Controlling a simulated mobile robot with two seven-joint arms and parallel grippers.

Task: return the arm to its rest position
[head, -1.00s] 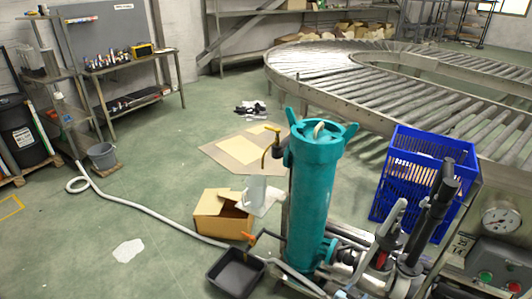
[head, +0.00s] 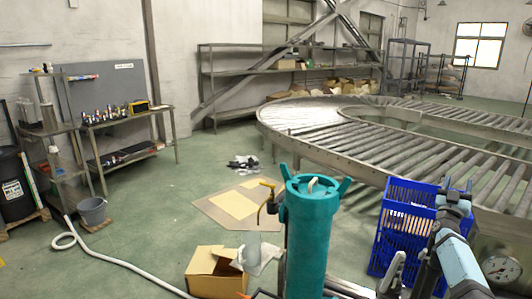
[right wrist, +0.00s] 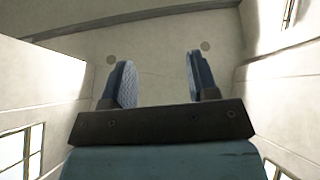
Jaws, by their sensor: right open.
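My right gripper (head: 457,188) is raised at the right of the head view, in front of the blue crate, pointing up. My light blue arm link shows below it. In the right wrist view the two blue-grey padded fingers (right wrist: 160,80) stand wide apart with nothing between them. Beyond them is only pale ceiling and wall.
A teal filter housing (head: 312,235) stands close in front, with a brass tap (head: 268,198) at its left. The blue crate (head: 402,225) and a pressure gauge (head: 500,269) are near the right arm. A roller conveyor (head: 350,150) curves behind.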

